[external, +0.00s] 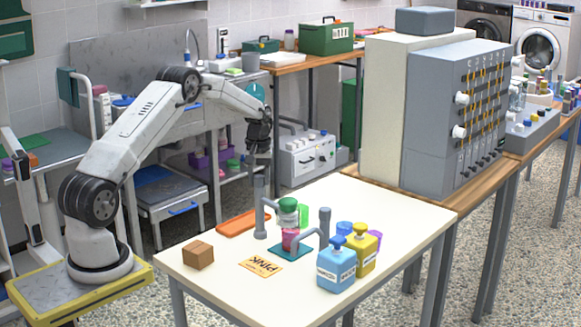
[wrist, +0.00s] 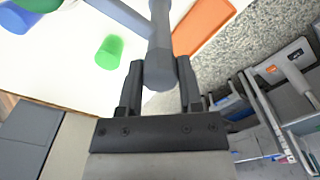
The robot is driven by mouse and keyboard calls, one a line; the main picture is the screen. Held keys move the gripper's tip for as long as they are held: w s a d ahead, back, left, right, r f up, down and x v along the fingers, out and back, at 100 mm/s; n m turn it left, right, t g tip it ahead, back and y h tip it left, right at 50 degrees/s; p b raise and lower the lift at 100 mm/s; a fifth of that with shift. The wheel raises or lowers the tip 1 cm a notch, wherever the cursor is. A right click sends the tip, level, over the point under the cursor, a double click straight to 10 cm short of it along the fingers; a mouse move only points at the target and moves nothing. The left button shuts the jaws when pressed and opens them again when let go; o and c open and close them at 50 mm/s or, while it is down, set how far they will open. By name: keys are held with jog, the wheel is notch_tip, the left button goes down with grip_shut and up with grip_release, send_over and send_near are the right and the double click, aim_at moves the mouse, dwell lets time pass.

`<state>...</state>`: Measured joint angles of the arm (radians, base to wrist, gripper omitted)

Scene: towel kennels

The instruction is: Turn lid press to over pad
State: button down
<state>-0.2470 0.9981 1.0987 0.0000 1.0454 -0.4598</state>
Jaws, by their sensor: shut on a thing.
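The grey lid press has an upright post (external: 260,210) at its left, held in my gripper, and an arm reaching right towards a green-topped white piece (external: 288,206). In the wrist view the post (wrist: 160,45) stands between both fingers. My gripper (wrist: 160,88) is shut on it; in the external view my gripper (external: 259,150) is above the left part of the table. A teal pad (external: 291,252) lies below with a pink jar (external: 290,239) on it. The green-topped piece appears above the jar; whether they touch I cannot tell. A second grey post (external: 324,228) with a bent bar stands right of the pad.
An orange tray (external: 243,222) lies behind the post, and a brown box (external: 198,255) at the left. Blue (external: 337,268) and yellow (external: 363,252) pump bottles stand at the right. A green cup (wrist: 109,52) is near the press.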

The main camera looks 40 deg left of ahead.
jog(key=shift+r+n, duration=0.1)
jog(key=shift+n, duration=0.4)
jog(key=shift+c, duration=1.2)
grip_release()
jog(key=shift+r, duration=3.85)
